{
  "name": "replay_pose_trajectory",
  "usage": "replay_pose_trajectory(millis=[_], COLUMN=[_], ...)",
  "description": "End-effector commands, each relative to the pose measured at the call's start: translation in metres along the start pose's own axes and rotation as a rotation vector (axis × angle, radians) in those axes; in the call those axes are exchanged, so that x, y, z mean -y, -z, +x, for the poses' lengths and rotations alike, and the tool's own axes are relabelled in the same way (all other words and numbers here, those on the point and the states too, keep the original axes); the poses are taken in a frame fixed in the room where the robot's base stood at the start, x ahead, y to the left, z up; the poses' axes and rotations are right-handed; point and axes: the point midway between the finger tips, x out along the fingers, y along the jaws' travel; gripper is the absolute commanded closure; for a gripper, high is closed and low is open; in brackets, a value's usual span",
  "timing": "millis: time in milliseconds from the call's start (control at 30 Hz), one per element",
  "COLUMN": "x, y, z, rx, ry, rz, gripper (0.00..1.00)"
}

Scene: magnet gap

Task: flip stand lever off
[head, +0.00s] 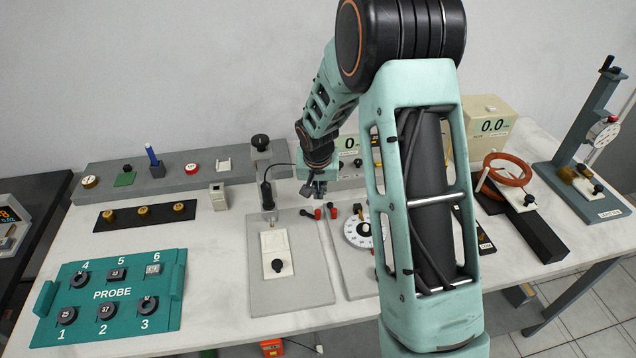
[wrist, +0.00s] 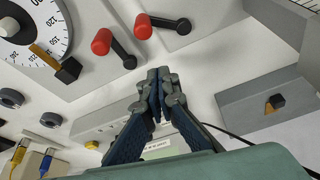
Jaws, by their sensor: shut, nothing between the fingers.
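Two small black levers with red ends show near my gripper. One lever (wrist: 165,23) sits on the grey plate at the left in the head view, with its red end (head: 318,213) pointing right. The other lever (wrist: 114,51) sits on the plate with the dial, its red end also showing in the head view (head: 333,212). No label shows which is the stand lever. My gripper (wrist: 158,78) is shut and empty, pointing down above the bench just behind the levers; it also shows in the head view (head: 313,194). Its fingertips appear apart from both levers.
A white dial (head: 357,231) stands right of the levers, partly behind my arm. The grey plate (head: 311,283) carries a white panel with a black knob (head: 277,265). A teal probe tray (head: 108,328) lies front left. A grey ledge with several controls runs along the back.

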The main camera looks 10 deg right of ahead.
Motion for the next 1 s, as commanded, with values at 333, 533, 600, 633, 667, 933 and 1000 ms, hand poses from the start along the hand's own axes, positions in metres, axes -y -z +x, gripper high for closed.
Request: replay_pose_trajectory(millis=[333, 533, 600, 633, 667, 933, 1000], x=[0.0, 0.0, 0.0, 0.0, 0.0, 0.001, 0.001], y=[-0.034, -0.037, -0.037, -0.037, -0.037, -0.038, -0.039], z=[-0.013, -0.013, -0.013, -0.013, -0.013, -0.012, -0.012], rx=[-0.001, 0.0, 0.0, 0.0, 0.0, -0.002, -0.002], ry=[0.0, 0.0, 0.0, 0.0, 0.0, -0.005, -0.01], rz=[-0.001, -0.001, -0.001, -0.001, 0.0, 0.014, 0.03], gripper=[1.0, 1.0, 1.0, 1.0, 1.0, 1.0, 1.0])
